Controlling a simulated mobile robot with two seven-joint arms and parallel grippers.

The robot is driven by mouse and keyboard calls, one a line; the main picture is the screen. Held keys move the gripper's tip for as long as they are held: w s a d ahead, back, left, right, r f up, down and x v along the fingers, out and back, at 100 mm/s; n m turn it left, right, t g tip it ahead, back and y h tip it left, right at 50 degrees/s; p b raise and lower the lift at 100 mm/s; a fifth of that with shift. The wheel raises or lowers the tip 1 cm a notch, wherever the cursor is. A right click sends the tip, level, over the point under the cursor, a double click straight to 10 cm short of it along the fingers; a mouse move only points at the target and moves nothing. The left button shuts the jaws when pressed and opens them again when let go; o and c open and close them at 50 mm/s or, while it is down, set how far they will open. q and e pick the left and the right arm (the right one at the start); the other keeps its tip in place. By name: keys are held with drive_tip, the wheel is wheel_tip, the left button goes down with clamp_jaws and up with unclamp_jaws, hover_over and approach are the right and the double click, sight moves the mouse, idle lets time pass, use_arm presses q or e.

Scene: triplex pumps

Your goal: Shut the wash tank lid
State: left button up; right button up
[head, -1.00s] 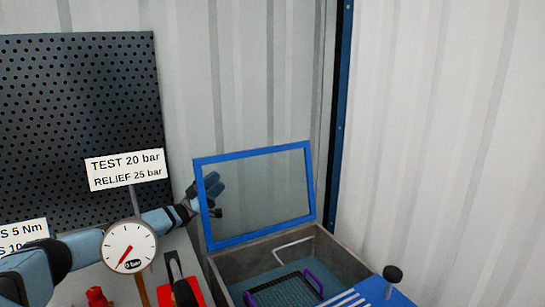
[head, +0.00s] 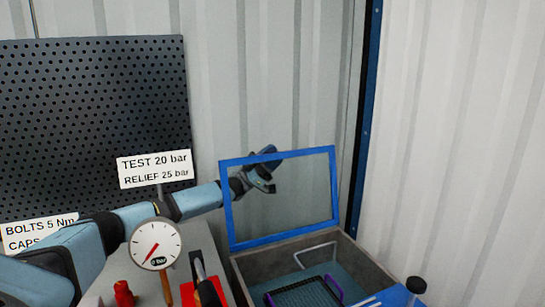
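The wash tank lid (head: 228,205), a blue frame around a clear pane, stands open and nearly upright at the tank's back edge. The wash tank (head: 375,270) is a grey open box below it, cut off by the picture's bottom edge. My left arm reaches in from the left, and my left gripper (head: 264,181) is behind the lid, seen through the pane near its upper left. Part of the hand shows at the lid's top edge. I cannot tell whether it touches the lid or whether its fingers are open. My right gripper is out of view.
A basket (head: 305,293) with purple handles lies in the tank, near a bent metal rod (head: 315,250). A pressure gauge (head: 155,244) and a sign (head: 155,169) stand left of the tank. A dark knob (head: 416,285) stands at its right. Corrugated walls close in behind.

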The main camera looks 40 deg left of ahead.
sight(275, 160)
use_arm(q)
drive_tip(key=shift+c, duration=0.5)
clamp_jaws()
drive_tip(key=s+d+m+g, duration=0.1)
drive_tip(key=m, duration=0.1)
drive_tip(key=s+d+r+m+g+h+p, duration=0.1)
drive_tip(key=d, duration=0.1)
drive_tip(key=d+r+m+g, duration=0.1)
drive_tip(key=d+m+g, duration=0.1)
drive_tip(key=shift+s+d+m+h+p, duration=0.25)
drive_tip(key=shift+s+m+h+p, duration=0.05)
drive_tip(key=shift+s+h, duration=0.1)
drive_tip(key=shift+o, duration=0.5)
unclamp_jaws()
drive_tip(key=shift+a, duration=0.1)
drive_tip(key=b+v, duration=0.1)
drive_tip(key=v, duration=1.2)
drive_tip(key=shift+s+a+f, duration=0.15)
drive_tip(key=shift+a+f, duration=0.05)
drive_tip(key=shift+a, duration=0.15)
